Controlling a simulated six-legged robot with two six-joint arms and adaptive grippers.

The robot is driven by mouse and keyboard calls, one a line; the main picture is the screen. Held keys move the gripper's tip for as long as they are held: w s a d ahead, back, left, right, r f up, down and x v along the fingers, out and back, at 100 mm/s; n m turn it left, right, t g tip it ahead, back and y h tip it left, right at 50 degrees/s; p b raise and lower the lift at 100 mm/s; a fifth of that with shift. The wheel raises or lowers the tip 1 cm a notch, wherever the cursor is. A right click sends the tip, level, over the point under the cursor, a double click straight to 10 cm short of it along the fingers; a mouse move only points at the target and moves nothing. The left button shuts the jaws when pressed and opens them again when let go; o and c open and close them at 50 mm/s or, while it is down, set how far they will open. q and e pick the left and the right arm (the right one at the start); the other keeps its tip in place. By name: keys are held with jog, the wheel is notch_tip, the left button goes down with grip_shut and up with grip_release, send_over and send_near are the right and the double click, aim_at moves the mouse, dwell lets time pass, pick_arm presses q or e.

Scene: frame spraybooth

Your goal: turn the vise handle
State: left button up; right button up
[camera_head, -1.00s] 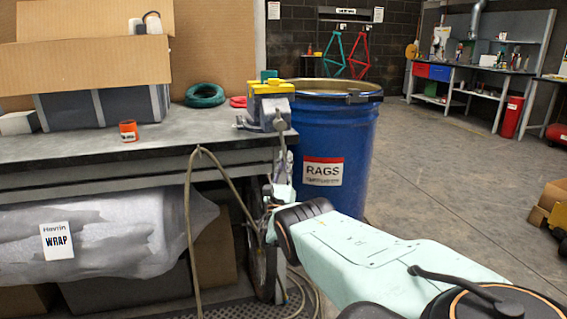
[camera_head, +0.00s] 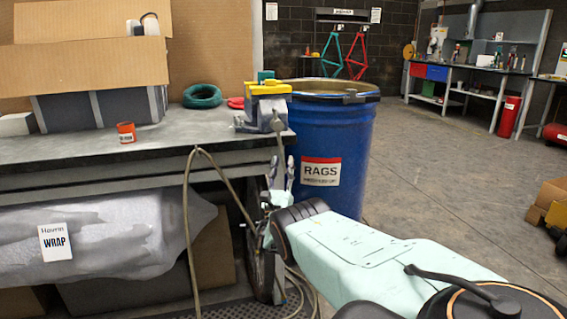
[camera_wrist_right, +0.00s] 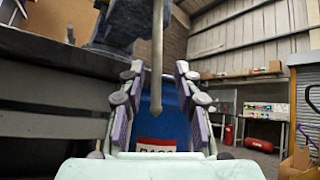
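The blue-grey vise (camera_head: 262,122) with yellow jaw covers sits at the right front corner of the bench. Its handle (camera_head: 281,145) is a thin grey rod hanging down past the bench edge. In the right wrist view the handle (camera_wrist_right: 157,60) comes down from the top and its pointed lower end shows between the finger pads. My right gripper (camera_head: 284,172) is below the vise, fingers pointing up; it also shows in the wrist view (camera_wrist_right: 158,85). It is open, with gaps on both sides of the rod. My left gripper is out of view.
The blue rags drum (camera_head: 345,150) stands just right of the bench (camera_head: 100,150). A hose (camera_head: 188,210) hangs over the bench front, and a wheel (camera_head: 262,240) is near my right wrist.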

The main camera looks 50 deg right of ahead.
jog(key=v, duration=1)
jog(key=shift+f+t, duration=0.3)
jog(key=shift+f, duration=0.05)
